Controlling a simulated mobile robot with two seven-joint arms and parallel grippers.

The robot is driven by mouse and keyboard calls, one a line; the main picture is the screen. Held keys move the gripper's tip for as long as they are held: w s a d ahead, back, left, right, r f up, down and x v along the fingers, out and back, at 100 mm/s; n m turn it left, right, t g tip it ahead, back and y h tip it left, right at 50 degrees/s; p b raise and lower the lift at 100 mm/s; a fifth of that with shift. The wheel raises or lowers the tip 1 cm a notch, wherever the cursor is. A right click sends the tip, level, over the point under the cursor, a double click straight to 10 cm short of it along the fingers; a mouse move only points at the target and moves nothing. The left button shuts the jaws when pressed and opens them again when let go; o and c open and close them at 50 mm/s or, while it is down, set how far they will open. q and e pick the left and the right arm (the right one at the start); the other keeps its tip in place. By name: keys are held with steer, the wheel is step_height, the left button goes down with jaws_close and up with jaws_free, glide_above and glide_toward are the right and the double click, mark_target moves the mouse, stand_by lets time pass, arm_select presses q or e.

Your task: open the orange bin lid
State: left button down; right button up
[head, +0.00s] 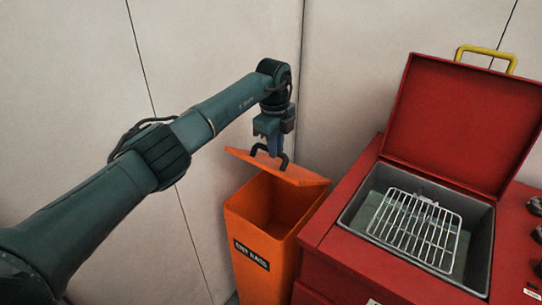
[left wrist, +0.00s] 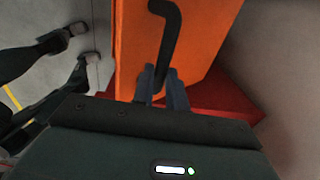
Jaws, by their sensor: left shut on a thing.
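The orange bin (head: 264,247) stands in the middle of the head view, with a dark label reading "OILY RAGS" on its front. Its orange lid (head: 300,176) is raised at a tilt, and the bin's mouth shows open below it. A black handle (head: 284,160) sits on the lid; it also shows in the left wrist view (left wrist: 168,28). My left gripper (head: 274,150) is above the lid and shut on the handle, its blue fingers (left wrist: 163,85) around the bar. The exact grip is partly hidden. My right gripper is in neither view.
A red cabinet (head: 334,222) stands close on the bin's right. Its red lid (head: 455,125) with a yellow handle (head: 486,55) is up, and a wire rack (head: 417,228) lies in its grey basin. Pale wall panels stand behind and left of the bin.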

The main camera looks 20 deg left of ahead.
arm_select(q)
steer(key=shift+w+d+f, duration=0.1)
steer(key=shift+d+f, duration=0.05)
steer(key=shift+f, duration=0.15)
steer(key=c, duration=1.9)
jaws_free()
steer(key=o, duration=0.3)
steer(key=shift+w+d+f, duration=0.1)
steer(key=shift+w+f, duration=0.1)
steer(key=shift+w, duration=0.15)
steer(key=shift+o, duration=1)
steer(key=shift+r, duration=0.2)
step_height(320, 180, up, 13)
steer(key=s+b, duration=0.1)
steer(key=shift+a, duration=0.2)
